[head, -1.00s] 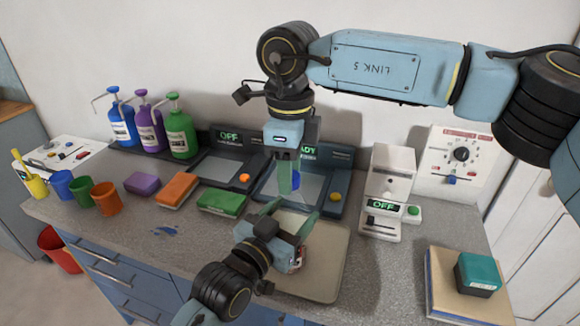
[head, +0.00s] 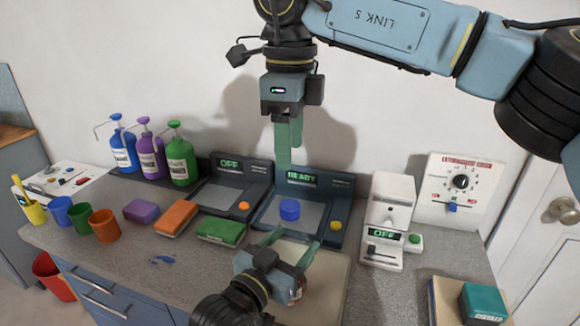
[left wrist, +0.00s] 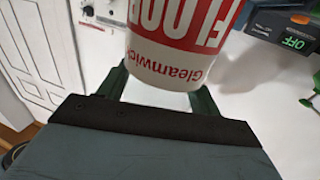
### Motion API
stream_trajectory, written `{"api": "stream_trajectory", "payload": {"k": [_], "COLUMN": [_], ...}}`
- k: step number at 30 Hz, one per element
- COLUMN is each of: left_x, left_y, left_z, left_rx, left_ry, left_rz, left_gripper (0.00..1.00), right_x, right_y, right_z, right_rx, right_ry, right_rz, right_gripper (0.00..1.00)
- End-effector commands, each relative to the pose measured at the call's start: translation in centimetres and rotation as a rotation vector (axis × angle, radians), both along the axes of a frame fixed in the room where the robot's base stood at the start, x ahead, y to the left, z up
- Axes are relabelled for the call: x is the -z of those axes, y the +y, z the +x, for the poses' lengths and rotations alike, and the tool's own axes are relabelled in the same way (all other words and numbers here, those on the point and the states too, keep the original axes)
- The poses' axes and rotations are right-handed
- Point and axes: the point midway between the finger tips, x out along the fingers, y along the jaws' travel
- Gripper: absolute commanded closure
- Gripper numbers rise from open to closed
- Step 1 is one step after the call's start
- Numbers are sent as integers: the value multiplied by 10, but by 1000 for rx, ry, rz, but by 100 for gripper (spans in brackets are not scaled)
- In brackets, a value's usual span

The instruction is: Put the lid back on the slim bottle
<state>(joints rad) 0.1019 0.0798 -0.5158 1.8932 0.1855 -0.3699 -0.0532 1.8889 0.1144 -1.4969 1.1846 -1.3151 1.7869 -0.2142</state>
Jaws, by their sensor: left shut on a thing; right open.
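A short blue cylinder (head: 290,210), which looks like the lid, rests on the plate of the dark device marked READY (head: 265,212). My right gripper (head: 289,158) hangs above it, open and empty, with its fingers pointing down and clear of it. My left gripper (head: 290,243) is in front of the device, shut on a white container with a red label (left wrist: 178,45), seen between its fingers in the left wrist view. In the head view only a small red-and-white bit of it shows; its top is hidden, and I cannot tell whether it is slim.
A pale board (head: 325,285) lies under my left gripper. A second dark device marked OFF (head: 215,190), sponges (head: 221,231), cups (head: 105,225) and pump bottles (head: 181,155) stand to the left. A white device (head: 385,215) and a teal box (head: 483,303) are to the right.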

Motion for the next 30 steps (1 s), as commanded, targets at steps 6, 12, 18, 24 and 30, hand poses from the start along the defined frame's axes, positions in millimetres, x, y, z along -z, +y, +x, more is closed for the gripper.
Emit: {"api": "stream_trajectory", "payload": {"k": [6, 12, 18, 24, 30], "left_x": [0, 0, 0, 0, 1], "left_y": [0, 0, 0, 0, 4], "left_z": [0, 0, 0, 0, -6], "left_rx": [0, 0, 0, 0, 0], "left_ry": [1, 1, 1, 0, 1], "left_rz": [1, 1, 1, 0, 1], "left_gripper": [99, 99, 13, 10, 10], "right_x": [-12, -12, -12, -12, -12], "right_y": [0, 0, 0, 0, 0], "right_z": [-1, 0, 0, 0, 0], "right_rx": [-2, -2, -1, -1, -1], "right_ry": [2, 2, 1, 1, 1], "right_rz": [0, 0, 0, 0, 0], "right_gripper": [44, 44, 44, 44, 44]}}
